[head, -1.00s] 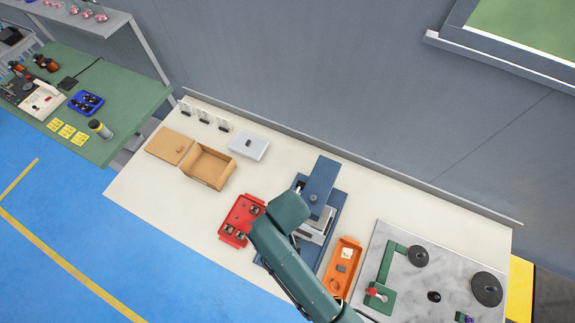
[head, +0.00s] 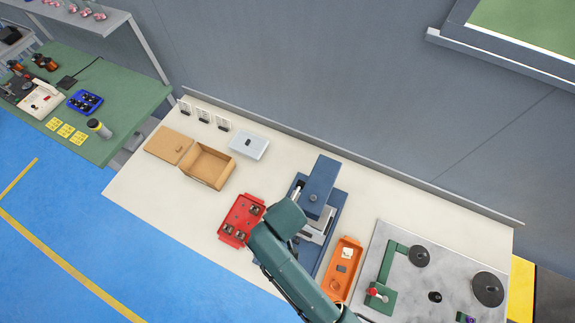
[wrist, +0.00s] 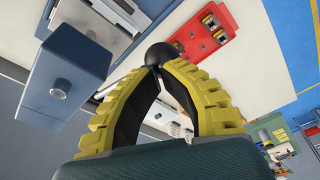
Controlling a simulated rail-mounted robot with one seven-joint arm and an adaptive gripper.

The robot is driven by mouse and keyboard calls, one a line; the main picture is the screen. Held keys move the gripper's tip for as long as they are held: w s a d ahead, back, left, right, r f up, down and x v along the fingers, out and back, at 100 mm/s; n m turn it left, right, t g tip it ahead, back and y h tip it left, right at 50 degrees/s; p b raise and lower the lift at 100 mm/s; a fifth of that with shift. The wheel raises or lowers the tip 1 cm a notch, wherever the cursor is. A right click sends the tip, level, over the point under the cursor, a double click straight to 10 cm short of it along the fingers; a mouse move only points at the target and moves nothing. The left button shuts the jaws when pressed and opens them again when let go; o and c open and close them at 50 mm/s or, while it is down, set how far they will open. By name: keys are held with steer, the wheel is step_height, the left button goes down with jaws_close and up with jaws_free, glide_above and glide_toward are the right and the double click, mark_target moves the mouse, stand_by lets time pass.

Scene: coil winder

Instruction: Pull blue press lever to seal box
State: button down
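The blue press (head: 320,180) stands on the pale bench, and my arm partly covers it in the head view. Its blue head (wrist: 68,75) with a round metal button fills the left of the wrist view. The lever's black ball knob (wrist: 161,53) sits at the tips of my gripper (wrist: 160,68). The yellow fingers converge on the knob and appear shut on it. A thin pale rod runs from the press side toward the knob. In the head view my arm hides the gripper and knob. I cannot make out a box inside the press.
A red tray (head: 240,220) lies left of the press and an orange tray (head: 342,270) right of it. A grey slab (head: 455,265) fills the right end.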

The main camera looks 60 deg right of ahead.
steer(key=shift+a+f+b, duration=0.25)
steer(key=shift+f+b, duration=0.1)
steer(key=shift+f, duration=0.65)
steer(key=shift+a+f+b, duration=0.15)
steer(key=shift+f+b, duration=0.25)
steer(key=shift+f, duration=0.55)
steer(key=shift+b+x, duration=0.45)
steer(key=shift+x, duration=0.55)
steer(key=shift+s+a, duration=0.15)
steer(key=shift+s, duration=0.1)
